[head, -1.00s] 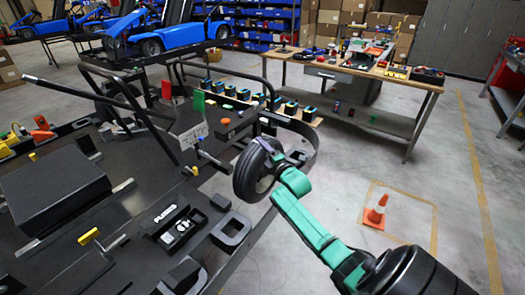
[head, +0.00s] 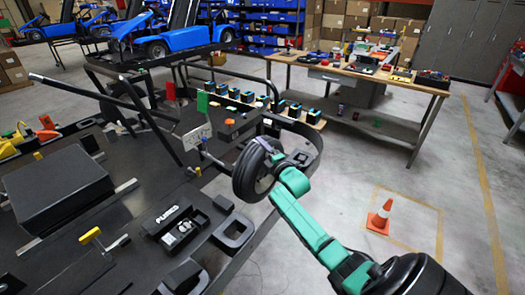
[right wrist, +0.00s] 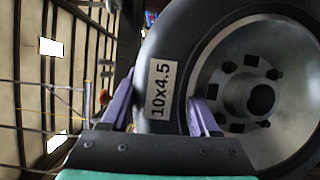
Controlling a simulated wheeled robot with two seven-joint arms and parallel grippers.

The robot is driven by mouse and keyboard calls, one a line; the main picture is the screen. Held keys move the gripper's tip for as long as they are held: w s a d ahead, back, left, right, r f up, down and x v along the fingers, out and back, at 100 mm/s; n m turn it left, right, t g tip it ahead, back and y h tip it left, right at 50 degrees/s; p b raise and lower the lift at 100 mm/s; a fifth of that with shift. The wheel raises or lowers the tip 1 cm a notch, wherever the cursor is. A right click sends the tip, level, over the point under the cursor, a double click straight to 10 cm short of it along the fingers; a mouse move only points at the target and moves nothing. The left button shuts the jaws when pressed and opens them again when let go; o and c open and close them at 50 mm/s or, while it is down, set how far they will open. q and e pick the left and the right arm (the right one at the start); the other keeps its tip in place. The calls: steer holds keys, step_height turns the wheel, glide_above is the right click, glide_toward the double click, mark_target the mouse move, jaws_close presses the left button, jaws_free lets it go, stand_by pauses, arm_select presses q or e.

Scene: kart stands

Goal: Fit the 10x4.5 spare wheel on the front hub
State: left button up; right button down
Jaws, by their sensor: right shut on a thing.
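The spare wheel (head: 257,170), a black tyre, stands upright in the air at the right edge of the black kart (head: 122,225) in the head view. My right gripper (head: 276,158) is shut on its tyre. In the right wrist view, the two purple fingers of the gripper (right wrist: 160,112) straddle the tyre wall beside a white label (right wrist: 159,90) reading 10x4.5. That view also shows the silver rim with its dark centre bore and bolt holes (right wrist: 256,98). I cannot make out the front hub in either view. My left gripper is not in view.
A curved black bumper bar (head: 312,142) passes close behind the wheel. A wooden workbench (head: 365,75) with tools stands at the back. An orange cone (head: 380,217) stands on open floor at right. A blue kart (head: 165,40) sits on a stand behind.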

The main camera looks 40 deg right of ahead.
steer(key=shift+w+a+r+b, duration=0.15)
steer(key=shift+w+r+b, duration=0.2)
steer(key=shift+w, duration=0.2)
steer(key=shift+c, duration=1.3)
jaws_free()
steer(key=shift+o, duration=1)
steer(key=shift+s, duration=0.15)
steer(key=shift+s+a, duration=0.1)
steer(key=shift+a, duration=0.05)
